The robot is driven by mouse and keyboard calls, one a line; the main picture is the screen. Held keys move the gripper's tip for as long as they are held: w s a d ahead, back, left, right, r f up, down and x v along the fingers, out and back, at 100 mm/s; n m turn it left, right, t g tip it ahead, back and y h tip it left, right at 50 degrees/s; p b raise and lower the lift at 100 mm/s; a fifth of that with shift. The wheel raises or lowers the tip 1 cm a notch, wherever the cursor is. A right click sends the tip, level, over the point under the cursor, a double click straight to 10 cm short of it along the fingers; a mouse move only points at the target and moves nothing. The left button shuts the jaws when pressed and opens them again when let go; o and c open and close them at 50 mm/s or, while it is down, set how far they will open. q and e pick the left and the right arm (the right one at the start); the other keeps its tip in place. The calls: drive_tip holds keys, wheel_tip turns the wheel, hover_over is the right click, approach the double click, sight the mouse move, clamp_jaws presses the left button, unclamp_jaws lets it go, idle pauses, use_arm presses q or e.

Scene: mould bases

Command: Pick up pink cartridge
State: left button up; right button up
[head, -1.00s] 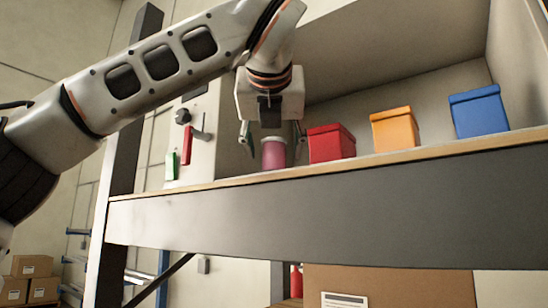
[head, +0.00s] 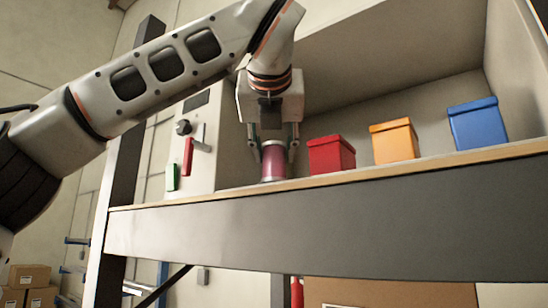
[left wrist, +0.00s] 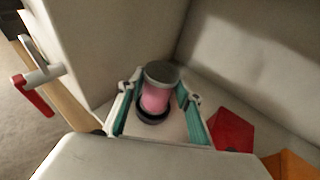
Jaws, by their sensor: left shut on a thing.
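The pink cartridge (head: 273,162) is a small upright cylinder with a pale grey top and a grey base, near the front left of the shelf. It also shows in the left wrist view (left wrist: 155,98), between the two fingers. My left gripper (head: 273,158) points down over it and is shut on it, one finger on each side. The cartridge still appears at shelf level; whether its base touches the shelf is hard to tell. My right gripper is in neither view.
A red box (head: 331,154), an orange box (head: 393,141) and a blue box (head: 478,124) stand in a row to the right on the wooden-edged shelf (head: 400,163). A panel with a red lever (head: 188,156) and a green handle (head: 172,177) is at left. The red box is close to the gripper.

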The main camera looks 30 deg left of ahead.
use_arm(q)
wheel_tip(320, 180, up, 2)
drive_tip(key=shift+r, duration=0.1)
drive_tip(key=s+d, duration=0.4)
drive_tip(key=s, duration=0.4)
drive_tip(key=s+d+b, duration=0.1)
drive_tip(key=s+d, duration=0.2)
drive_tip(key=s, duration=0.5)
drive_tip(key=shift+s+d, duration=0.15)
drive_tip(key=shift+d, duration=0.25)
